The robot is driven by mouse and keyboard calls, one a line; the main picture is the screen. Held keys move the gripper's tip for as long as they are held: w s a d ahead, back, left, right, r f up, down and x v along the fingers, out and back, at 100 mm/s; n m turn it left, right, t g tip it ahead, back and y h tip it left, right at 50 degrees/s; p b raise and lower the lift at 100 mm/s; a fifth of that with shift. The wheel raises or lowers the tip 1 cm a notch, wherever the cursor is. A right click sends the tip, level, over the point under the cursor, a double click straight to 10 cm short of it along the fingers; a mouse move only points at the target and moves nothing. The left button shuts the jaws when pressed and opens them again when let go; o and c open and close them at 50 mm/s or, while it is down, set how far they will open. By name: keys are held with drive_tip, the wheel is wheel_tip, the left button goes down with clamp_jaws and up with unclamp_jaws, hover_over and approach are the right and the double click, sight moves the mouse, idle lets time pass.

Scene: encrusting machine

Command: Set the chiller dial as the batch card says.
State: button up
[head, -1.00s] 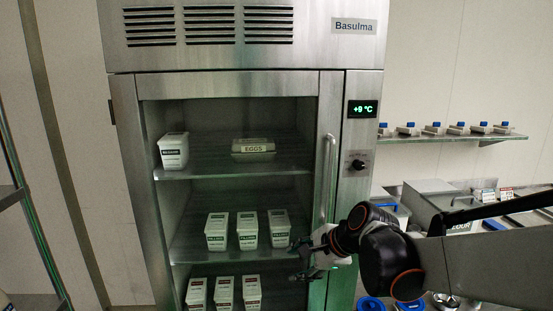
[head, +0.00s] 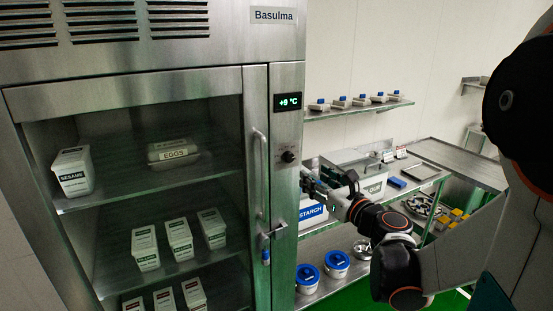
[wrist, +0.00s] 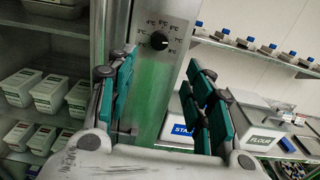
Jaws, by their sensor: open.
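The chiller dial (head: 288,156) is a black round knob on the chiller's right-hand column, below a green display (head: 288,102) that seems to read +9 °C. In the wrist view the dial (wrist: 159,41) has temperature marks around it, too small to read surely. Its pointer setting is unclear. My gripper (wrist: 163,78) is open and empty, its teal-padded fingers spread wide. The dial shows beyond the gap between them, apart from both. In the head view my gripper (head: 310,180) is just right of and below the dial. I cannot identify a batch card.
The chiller door handle (head: 260,175) stands out left of the dial. A key-like latch with a blue tag (head: 266,256) hangs lower. Right of the chiller are a starch bin (head: 312,212), a flour bin (head: 374,189) and a shelf (head: 350,110) of small blue-topped containers.

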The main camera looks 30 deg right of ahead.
sight(291, 159)
drive_tip(key=w, duration=1.2)
drive_tip(key=shift+w+a, duration=0.25)
drive_tip(key=shift+w, duration=0.05)
drive_tip(key=c, duration=1)
